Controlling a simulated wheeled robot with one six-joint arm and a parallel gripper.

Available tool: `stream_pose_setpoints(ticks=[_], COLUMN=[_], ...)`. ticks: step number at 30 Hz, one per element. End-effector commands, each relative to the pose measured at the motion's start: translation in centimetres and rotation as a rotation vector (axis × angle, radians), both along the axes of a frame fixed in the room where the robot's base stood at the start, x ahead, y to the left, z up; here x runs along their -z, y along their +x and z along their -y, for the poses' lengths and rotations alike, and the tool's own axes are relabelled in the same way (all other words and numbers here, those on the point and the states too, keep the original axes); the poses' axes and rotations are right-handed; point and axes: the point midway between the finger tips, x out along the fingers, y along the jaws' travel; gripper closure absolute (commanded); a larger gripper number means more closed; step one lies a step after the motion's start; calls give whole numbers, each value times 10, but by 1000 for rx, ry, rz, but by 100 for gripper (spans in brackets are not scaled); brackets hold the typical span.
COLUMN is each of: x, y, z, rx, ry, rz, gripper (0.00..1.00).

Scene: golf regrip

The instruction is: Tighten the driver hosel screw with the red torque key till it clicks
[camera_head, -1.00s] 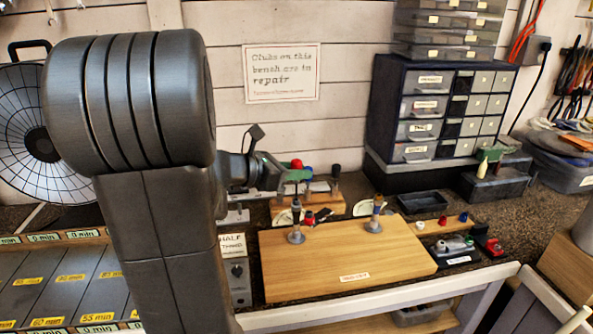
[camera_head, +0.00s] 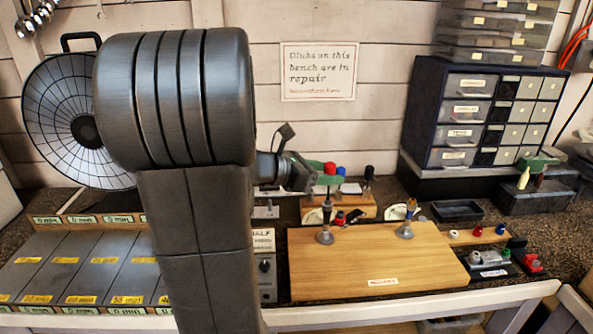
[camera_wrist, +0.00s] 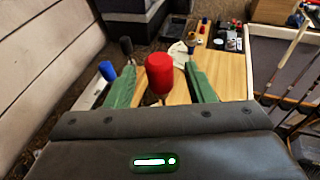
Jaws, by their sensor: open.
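The red torque key (camera_wrist: 160,72) stands upright with its thick red handle between my gripper's two green fingers in the wrist view. In the head view its red top (camera_head: 330,167) shows just above the fingers. My gripper (camera_wrist: 161,85) is open around the key, with gaps on both sides of the handle; the head view shows it (camera_head: 322,181) over the small wooden rack. Two upright posts with grey round bases, a left one (camera_head: 325,235) and a right one (camera_head: 404,230), stand on the wooden board. I cannot make out the driver hosel screw.
A blue-topped key (camera_wrist: 107,70) and a black-topped one (camera_wrist: 126,46) stand close to the fingers. The wooden board (camera_head: 350,275) is mostly bare. A drawer cabinet (camera_head: 480,115) stands behind right, and a black tray (camera_head: 457,210) lies right of the rack.

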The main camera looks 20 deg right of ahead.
Motion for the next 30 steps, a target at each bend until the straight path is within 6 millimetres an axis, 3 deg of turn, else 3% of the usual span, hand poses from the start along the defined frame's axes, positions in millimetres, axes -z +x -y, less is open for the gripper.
stream_pose_setpoints(ticks=[18,24,30], x=[-28,-35,-37], y=[-10,-12,-13], z=[-94,-113,-119], rx=[-4,-2,0], ry=[1,1,1], rz=[0,0,0], gripper=[51,51,51])
